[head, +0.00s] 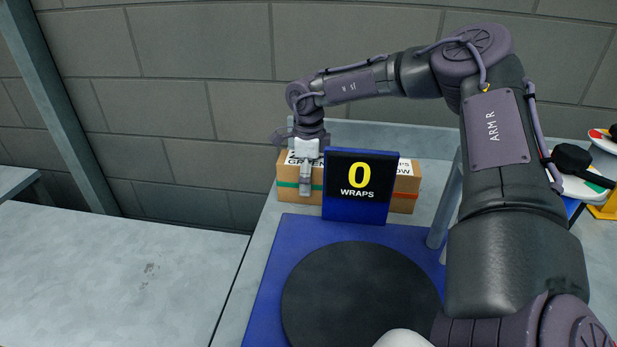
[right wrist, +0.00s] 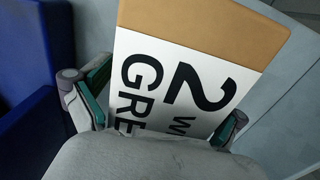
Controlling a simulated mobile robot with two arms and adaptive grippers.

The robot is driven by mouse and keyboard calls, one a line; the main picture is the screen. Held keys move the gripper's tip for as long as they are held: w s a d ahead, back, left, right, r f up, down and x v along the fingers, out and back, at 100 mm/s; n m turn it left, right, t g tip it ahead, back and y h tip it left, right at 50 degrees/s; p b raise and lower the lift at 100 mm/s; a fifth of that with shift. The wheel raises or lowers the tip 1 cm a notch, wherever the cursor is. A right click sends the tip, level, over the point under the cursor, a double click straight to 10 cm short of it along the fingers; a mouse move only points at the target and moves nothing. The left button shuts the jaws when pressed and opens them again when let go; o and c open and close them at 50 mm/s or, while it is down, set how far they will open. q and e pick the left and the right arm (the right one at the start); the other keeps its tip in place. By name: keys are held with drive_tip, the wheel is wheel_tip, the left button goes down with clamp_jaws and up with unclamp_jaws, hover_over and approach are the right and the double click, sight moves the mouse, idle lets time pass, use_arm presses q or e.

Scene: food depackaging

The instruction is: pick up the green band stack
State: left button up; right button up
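The green band stack (head: 287,192) is a brown cardboard block with a green band and a white label on top. It stands at the back of the table, partly hidden by my right gripper and a display. In the right wrist view its top (right wrist: 200,25) shows, the label reading "2 W" and "GRE". My right gripper (head: 305,190) points down at it in the head view. In the right wrist view the right gripper (right wrist: 158,108) is open, with a finger on either side of the stack; a gap shows at the left finger. My left gripper is out of view.
A blue display (head: 357,212) reading "0 WRAPS" stands close in front. Behind it is another cardboard block (head: 404,188) with an orange band. A dark round turntable (head: 360,298) sits empty on a blue base (head: 268,285). The left table (head: 110,265) is clear.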

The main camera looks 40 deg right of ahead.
drive_tip(key=shift+s+f, duration=0.1)
drive_tip(key=c, duration=1.2)
drive_tip(key=shift+c, duration=0.2)
